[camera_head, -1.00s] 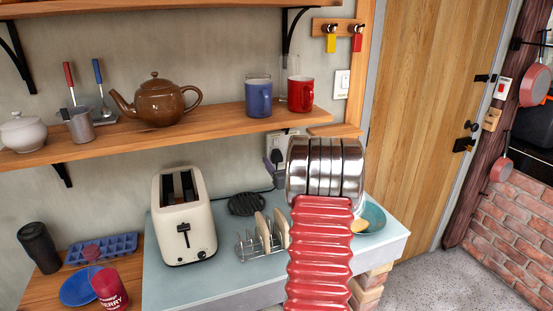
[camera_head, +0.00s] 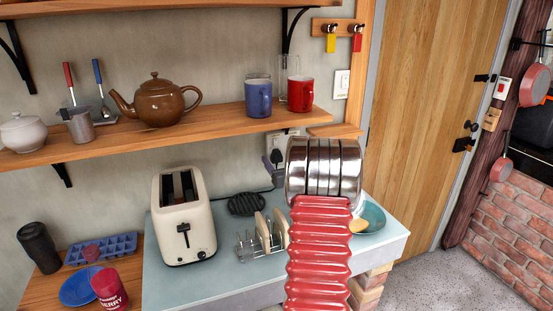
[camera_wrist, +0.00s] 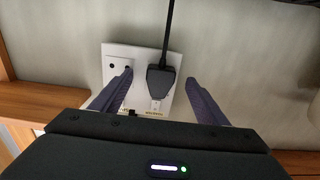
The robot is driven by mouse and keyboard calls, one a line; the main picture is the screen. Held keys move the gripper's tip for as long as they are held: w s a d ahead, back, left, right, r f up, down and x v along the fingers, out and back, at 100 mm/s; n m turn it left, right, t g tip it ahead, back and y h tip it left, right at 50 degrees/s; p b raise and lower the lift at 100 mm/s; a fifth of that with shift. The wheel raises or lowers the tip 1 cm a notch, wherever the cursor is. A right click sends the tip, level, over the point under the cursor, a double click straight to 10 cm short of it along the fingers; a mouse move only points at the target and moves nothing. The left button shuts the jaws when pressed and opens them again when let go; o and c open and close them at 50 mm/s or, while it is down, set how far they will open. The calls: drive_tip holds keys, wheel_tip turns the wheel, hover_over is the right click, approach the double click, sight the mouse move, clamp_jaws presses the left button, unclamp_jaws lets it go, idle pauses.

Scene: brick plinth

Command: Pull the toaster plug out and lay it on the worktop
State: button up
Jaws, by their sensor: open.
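The black toaster plug (camera_wrist: 160,82) sits in the white wall socket (camera_wrist: 117,57) in the wrist view, its cord running up in that picture. My gripper (camera_wrist: 159,76) is open, with one purple finger on each side of the plug. Gaps show between the plug and both fingers. In the head view my arm hides most of the gripper, and the socket (camera_head: 283,136) shows partly above it. The cream toaster (camera_head: 183,222) stands on the pale blue-grey worktop (camera_head: 195,285).
A teal bowl (camera_head: 374,216) is at the right. The shelf (camera_head: 215,120) above holds a teapot and mugs. The worktop's front left is clear.

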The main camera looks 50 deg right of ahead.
sight(278, 158)
clamp_jaws()
idle(0.8)
drive_tip(key=shift+s+a, duration=0.1)
drive_tip(key=shift+v, duration=1.75)
drive_tip(key=shift+s+a, duration=0.3)
drive_tip(key=shift+s, duration=0.35)
drive_tip(key=shift+s+a, duration=0.2)
drive_tip(key=shift+s, duration=0.1)
